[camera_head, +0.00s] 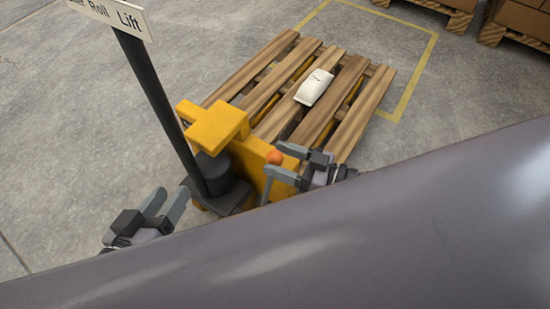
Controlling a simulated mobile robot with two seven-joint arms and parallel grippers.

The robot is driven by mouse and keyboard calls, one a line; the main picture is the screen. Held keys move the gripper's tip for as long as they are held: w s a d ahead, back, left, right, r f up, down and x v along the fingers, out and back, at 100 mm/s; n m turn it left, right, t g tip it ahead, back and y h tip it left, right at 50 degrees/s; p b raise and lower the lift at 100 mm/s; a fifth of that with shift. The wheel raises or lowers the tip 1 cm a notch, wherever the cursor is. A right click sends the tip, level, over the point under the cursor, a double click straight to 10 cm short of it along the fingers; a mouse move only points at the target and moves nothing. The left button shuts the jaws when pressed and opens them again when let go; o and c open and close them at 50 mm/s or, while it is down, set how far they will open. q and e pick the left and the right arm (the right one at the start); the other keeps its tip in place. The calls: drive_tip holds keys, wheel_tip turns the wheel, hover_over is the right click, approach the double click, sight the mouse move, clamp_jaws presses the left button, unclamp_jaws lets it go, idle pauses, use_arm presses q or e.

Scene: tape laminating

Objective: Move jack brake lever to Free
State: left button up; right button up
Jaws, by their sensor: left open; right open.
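A yellow pallet jack (218,126) stands at the near end of a wooden pallet. An orange ball knob (274,157), which looks like the brake lever's end, shows on the jack's right side. My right gripper (273,159) is open, with its fingertips above and below the knob in the picture. I cannot tell whether they touch it. The lever's stem is mostly hidden or hard to separate from the lower finger. My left gripper (172,195) is open and empty, left of the jack's dark base (222,180).
A black post (155,95) rises from the jack to a sign (118,14) reading "Roll" and "Lift". A white bag (314,87) lies on the pallet (350,80). Yellow floor lines (416,78) and loaded pallets (510,20) are behind. My grey body fills the lower right.

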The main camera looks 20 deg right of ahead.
drive_tip(key=shift+x, duration=0.85)
clamp_jaws()
